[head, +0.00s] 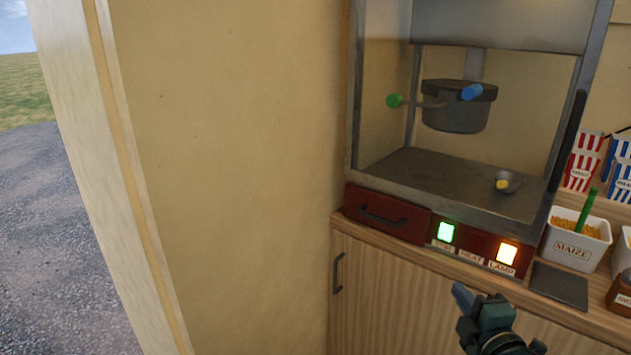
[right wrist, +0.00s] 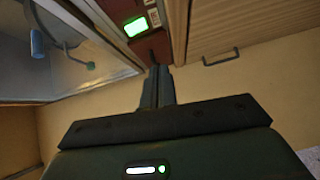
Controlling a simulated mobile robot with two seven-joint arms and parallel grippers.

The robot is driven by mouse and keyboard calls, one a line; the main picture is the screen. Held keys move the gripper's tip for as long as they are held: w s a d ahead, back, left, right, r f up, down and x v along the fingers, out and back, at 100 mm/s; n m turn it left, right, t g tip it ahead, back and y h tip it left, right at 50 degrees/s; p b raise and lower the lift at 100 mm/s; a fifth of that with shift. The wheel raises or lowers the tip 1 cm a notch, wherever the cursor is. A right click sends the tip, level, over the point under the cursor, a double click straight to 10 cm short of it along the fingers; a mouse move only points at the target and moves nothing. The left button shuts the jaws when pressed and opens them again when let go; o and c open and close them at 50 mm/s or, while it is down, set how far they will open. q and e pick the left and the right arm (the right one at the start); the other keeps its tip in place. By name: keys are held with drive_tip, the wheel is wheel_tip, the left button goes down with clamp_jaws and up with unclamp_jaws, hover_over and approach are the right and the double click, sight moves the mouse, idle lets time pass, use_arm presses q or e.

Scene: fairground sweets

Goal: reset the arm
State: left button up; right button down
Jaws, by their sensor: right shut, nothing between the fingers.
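My right gripper (head: 463,296) is in front of the counter, below the popcorn machine's button panel. Its fingers are shut with nothing between them. In the right wrist view the shut fingers (right wrist: 157,88) point toward the machine's red base, near the lit green button (right wrist: 136,27). In the head view the green button (head: 446,232) glows above and left of the gripper. I see a gap between fingertips and panel in the head view. My left gripper is not in view.
The popcorn machine's kettle (head: 455,108) hangs inside the cabinet, with a small scoop (head: 507,181) below. A lamp button (head: 506,253) glows orange. A maize tub (head: 574,243) and striped boxes (head: 583,160) stand right. A cupboard handle (head: 338,273) juts out. Bare wall lies left.

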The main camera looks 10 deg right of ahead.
drive_tip(key=s+a+f+m+g+y+p, duration=0.1)
drive_tip(key=s+a+f+m+g+y, duration=0.1)
drive_tip(key=s+a+f+m, duration=0.4)
drive_tip(key=s+a+f+m+g+y+p, duration=0.2)
drive_tip(key=s+a+f+m+g, duration=0.2)
drive_tip(key=a, duration=1.1)
drive_tip(key=s+f+m, duration=0.3)
drive_tip(key=s+f, duration=0.3)
drive_tip(key=s, duration=0.1)
drive_tip(key=shift+f+g+y, duration=0.2)
drive_tip(key=shift+g+y, duration=0.1)
drive_tip(key=shift+g, duration=0.1)
